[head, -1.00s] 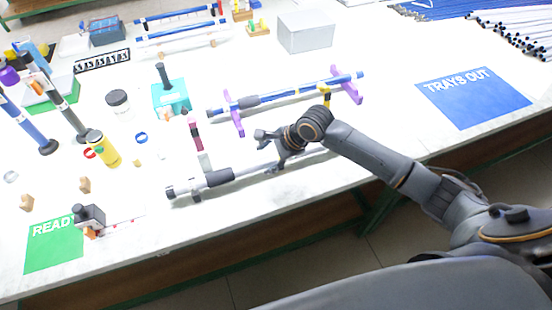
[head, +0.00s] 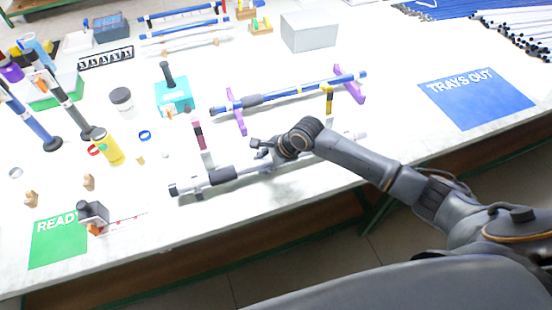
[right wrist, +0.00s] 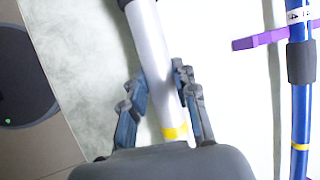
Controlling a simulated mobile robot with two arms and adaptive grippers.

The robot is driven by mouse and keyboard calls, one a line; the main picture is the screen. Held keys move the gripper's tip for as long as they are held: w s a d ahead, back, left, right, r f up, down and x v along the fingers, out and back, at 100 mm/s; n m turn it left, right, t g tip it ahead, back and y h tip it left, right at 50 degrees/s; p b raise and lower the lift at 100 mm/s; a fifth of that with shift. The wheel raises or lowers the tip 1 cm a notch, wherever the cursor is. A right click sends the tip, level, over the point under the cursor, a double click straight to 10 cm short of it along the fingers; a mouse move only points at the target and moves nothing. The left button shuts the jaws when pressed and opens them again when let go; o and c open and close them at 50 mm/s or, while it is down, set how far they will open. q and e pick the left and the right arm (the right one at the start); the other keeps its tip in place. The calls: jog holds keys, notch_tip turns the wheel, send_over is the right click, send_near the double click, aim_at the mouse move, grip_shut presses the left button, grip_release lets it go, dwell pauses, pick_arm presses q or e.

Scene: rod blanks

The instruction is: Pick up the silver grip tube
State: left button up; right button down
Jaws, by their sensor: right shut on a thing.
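The silver grip tube (head: 250,168) lies lengthwise near the table's front edge, with a dark grip sleeve (head: 222,176) towards its left end. My right gripper (head: 272,150) is shut on the tube near its middle, and my wrist hides part of it. In the right wrist view the pale tube (right wrist: 152,50) runs between the two fingers (right wrist: 163,95), with a yellow band (right wrist: 175,132) close to the palm. A soft shadow falls on the table below the tube, and it looks slightly raised. My left gripper is not in view.
A blue tube (head: 300,90) rests on purple holders (head: 235,112) just behind. A blue TRAYS OUT mat (head: 475,97) is at right. A green READY mat (head: 57,240), a yellow bottle (head: 108,148) and upright tubes stand at left. The table's front edge is close.

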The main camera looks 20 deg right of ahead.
jog(key=shift+r, duration=0.3)
notch_tip(320, 180, up, 2)
jog(key=shift+w+r+b, duration=0.1)
jog(key=shift+b, duration=0.4)
jog(key=s+a+r, duration=0.3)
jog(key=s+r, duration=0.7)
jog(key=s, duration=0.3)
jog(key=shift+s+a+b, duration=0.3)
jog(key=shift+s+b, duration=0.1)
jog(key=shift+b, duration=0.05)
jog(key=shift+w, duration=0.1)
jog(key=shift+w+d+f+b, duration=0.35)
jog(key=shift+w+d+f, duration=0.25)
jog(key=shift+w+f, duration=1.45)
jog(key=shift+w+d+f+b, duration=0.3)
jog(key=shift+w+d+f, duration=0.3)
jog(key=shift+w+f, duration=1.4)
jog(key=shift+w+d+f+b, duration=0.5)
jog(key=shift+w+f, duration=0.85)
jog(key=shift+w, duration=1.35)
jog(key=shift+d, duration=0.1)
